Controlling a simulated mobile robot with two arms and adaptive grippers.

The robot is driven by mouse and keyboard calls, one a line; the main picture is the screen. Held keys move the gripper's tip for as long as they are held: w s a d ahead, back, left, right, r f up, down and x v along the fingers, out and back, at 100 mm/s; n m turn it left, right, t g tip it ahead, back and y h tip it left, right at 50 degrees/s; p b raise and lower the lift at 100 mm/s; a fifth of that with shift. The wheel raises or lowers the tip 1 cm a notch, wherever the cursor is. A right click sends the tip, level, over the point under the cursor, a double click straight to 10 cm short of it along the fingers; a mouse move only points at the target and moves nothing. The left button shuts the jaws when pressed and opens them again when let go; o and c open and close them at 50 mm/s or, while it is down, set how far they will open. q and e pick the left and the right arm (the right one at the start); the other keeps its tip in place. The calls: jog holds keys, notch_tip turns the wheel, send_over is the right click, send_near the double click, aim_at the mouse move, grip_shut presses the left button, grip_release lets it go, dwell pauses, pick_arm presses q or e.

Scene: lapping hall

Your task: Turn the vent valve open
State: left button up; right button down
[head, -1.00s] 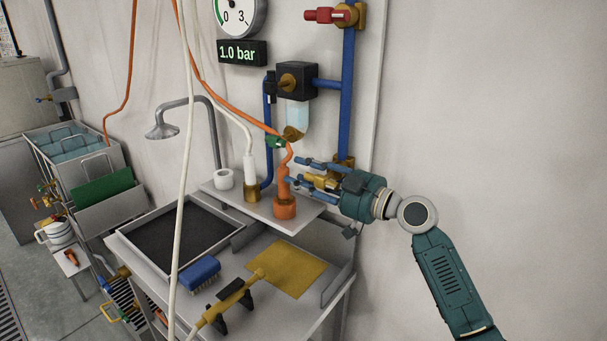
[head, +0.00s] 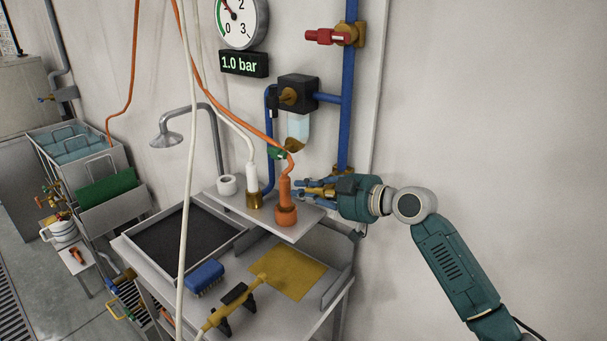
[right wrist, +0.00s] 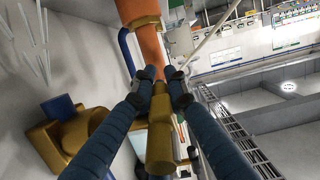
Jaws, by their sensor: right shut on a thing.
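My right gripper (head: 308,189) is at the right end of the small shelf, beside the orange hose fitting (head: 286,207). Its blue fingers are shut on a brass handle (head: 318,191), which seems to be the vent valve's. In the right wrist view the fingers (right wrist: 158,88) press on both sides of the brass handle (right wrist: 160,145). The gauge (head: 239,18) stands above a display (head: 244,64) reading 1.0 bar. My left gripper is not in view.
A red-handled valve (head: 327,37) sits on the blue pipe (head: 347,100) above. Below are a dark tray (head: 180,245), a blue brush (head: 203,277) and a yellow tool (head: 230,305).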

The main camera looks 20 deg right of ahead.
jog(key=shift+s+d+f+g+h+p, duration=0.55)
jog(key=shift+g+h+p, duration=1.2)
jog(key=shift+p, duration=0.75)
jog(key=shift+s+d+f+g+h+p, duration=0.55)
jog(key=shift+g+h+p, duration=0.75)
jog(key=shift+g+p, duration=1.05)
jog(key=shift+s+d+f+g+h+p, duration=0.4)
jog(key=shift+s+f+g+h+p, duration=0.3)
jog(key=shift+g+h+p, duration=1.45)
jog(key=shift+s+t+y+p, duration=0.1)
jog(key=shift+t+y+p, duration=0.15)
jog(key=shift+y+p, duration=0.25)
jog(key=c, duration=1.7)
grip_release()
jog(key=shift+t, duration=0.3)
